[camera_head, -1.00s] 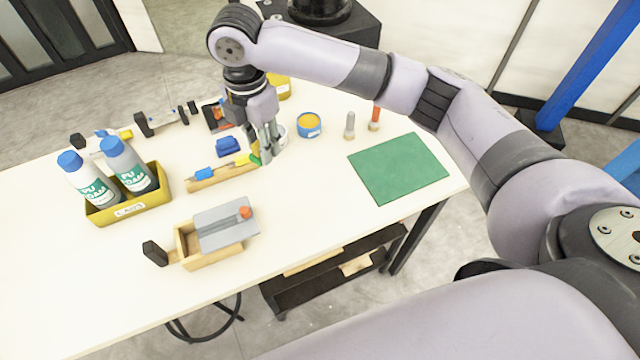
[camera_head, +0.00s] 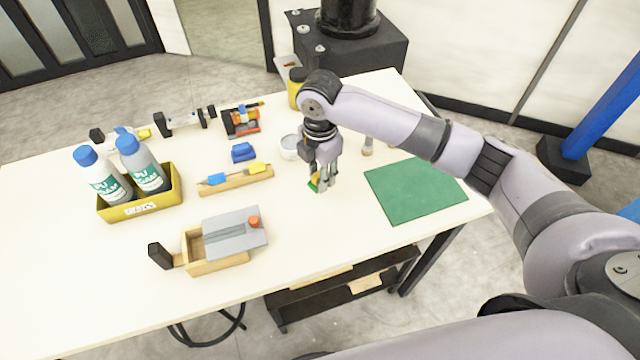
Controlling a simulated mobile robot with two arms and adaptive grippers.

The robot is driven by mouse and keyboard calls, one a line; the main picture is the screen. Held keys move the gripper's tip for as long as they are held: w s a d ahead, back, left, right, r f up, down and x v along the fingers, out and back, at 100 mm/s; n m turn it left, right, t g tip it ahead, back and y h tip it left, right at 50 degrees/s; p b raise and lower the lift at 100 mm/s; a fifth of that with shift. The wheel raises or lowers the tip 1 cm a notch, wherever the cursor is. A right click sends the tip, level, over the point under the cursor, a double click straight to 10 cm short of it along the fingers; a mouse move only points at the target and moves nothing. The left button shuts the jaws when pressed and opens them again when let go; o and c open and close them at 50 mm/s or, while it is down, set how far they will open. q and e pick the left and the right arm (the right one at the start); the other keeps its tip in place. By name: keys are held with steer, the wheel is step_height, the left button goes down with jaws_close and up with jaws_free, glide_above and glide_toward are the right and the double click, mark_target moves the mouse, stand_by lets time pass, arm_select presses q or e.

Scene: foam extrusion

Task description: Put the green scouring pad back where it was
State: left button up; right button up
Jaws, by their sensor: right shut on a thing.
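The green scouring pad (camera_head: 314,183), with a yellow side, is small and partly hidden by the fingers. My right gripper (camera_head: 322,184) points down and is shut on the pad, at or just above the white table, left of the green mat (camera_head: 418,190). I cannot tell whether the pad touches the table. A wooden holder (camera_head: 236,185) stands to the left of the gripper, with a blue piece (camera_head: 216,178) and a yellow piece (camera_head: 258,167) on it. My left gripper is not in view.
A white cup (camera_head: 289,147) stands just behind the gripper. A blue block (camera_head: 243,152) lies behind the holder. A yellow bin (camera_head: 141,207) with two bottles stands left. A wooden box with a grey lid (camera_head: 235,233) is at the front. The table front of the gripper is clear.

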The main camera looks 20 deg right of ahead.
mark_target(320, 197)
step_height(320, 197, down, 5)
steer(key=shift+r+p, duration=0.1)
steer(key=shift+p, duration=0.25)
steer(key=shift+f, duration=0.3)
steer(key=shift+f, duration=0.15)
steer(key=o, duration=1)
steer(key=shift+o, duration=0.2)
step_height(320, 197, up, 12)
steer(key=shift+a+r+b, duration=0.1)
steer(key=shift+r+b, duration=0.1)
steer(key=shift+b, duration=0.75)
steer(key=shift+f, duration=0.1)
